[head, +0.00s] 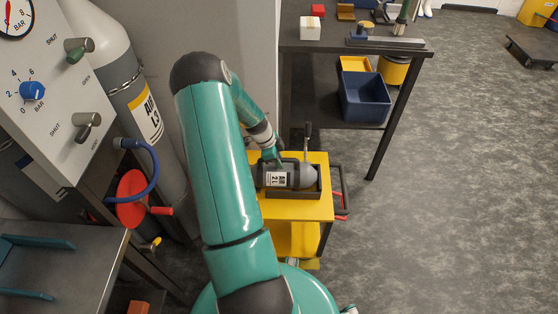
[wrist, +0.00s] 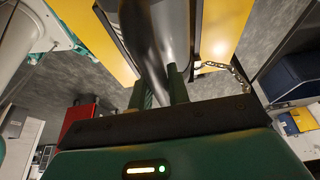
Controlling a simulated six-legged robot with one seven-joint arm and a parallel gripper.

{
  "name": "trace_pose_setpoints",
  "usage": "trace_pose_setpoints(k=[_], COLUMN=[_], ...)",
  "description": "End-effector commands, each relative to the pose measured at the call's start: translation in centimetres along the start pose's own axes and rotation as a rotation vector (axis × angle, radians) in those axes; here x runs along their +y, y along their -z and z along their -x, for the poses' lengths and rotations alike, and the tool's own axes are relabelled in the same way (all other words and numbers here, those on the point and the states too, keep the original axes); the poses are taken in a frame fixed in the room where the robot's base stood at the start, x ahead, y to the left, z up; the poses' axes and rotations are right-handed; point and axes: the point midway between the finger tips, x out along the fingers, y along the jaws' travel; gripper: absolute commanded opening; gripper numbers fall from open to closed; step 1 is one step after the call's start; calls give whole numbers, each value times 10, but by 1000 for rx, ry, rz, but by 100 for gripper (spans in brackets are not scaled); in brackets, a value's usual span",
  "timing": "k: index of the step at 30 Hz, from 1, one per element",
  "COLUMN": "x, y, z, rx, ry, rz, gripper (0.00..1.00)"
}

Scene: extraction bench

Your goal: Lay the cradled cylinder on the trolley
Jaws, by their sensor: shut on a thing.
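The grey cylinder (head: 302,176) with a white "AIR 2 L" label lies on its side at the dark-rimmed tray on top of the yellow trolley (head: 308,212). My gripper (head: 272,160) is at the cylinder's left part, from above, and is shut on it. In the wrist view the cylinder (wrist: 155,35) runs up from between my two fingers (wrist: 160,88), with yellow trolley surface on both sides. Whether its underside touches the tray floor is hidden. A teal cradle (head: 38,242) on the steel bench at lower left holds nothing.
A dark workbench (head: 350,48) with a blue bin (head: 366,98) on its lower shelf stands behind the trolley. A large chained cylinder (head: 135,85), gauge panel (head: 55,90) and red handwheel (head: 132,198) are at left. The floor at right (head: 460,190) is mostly clear.

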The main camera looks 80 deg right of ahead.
Motion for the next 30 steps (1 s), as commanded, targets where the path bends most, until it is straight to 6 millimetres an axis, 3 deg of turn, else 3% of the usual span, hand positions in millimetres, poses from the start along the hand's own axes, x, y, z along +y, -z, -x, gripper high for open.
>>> trace_pose_setpoints(k=[4,5,8,20,30], x=[-2,-2,-1,1,-1], y=[1,1,1,-1,-1], z=[1,1,1,6,72], rx=[1,1,1,1,0], ry=[4,4,3,-1,5], rz=[-2,-2,-2,1,0], gripper=[0,24,43,43,43])
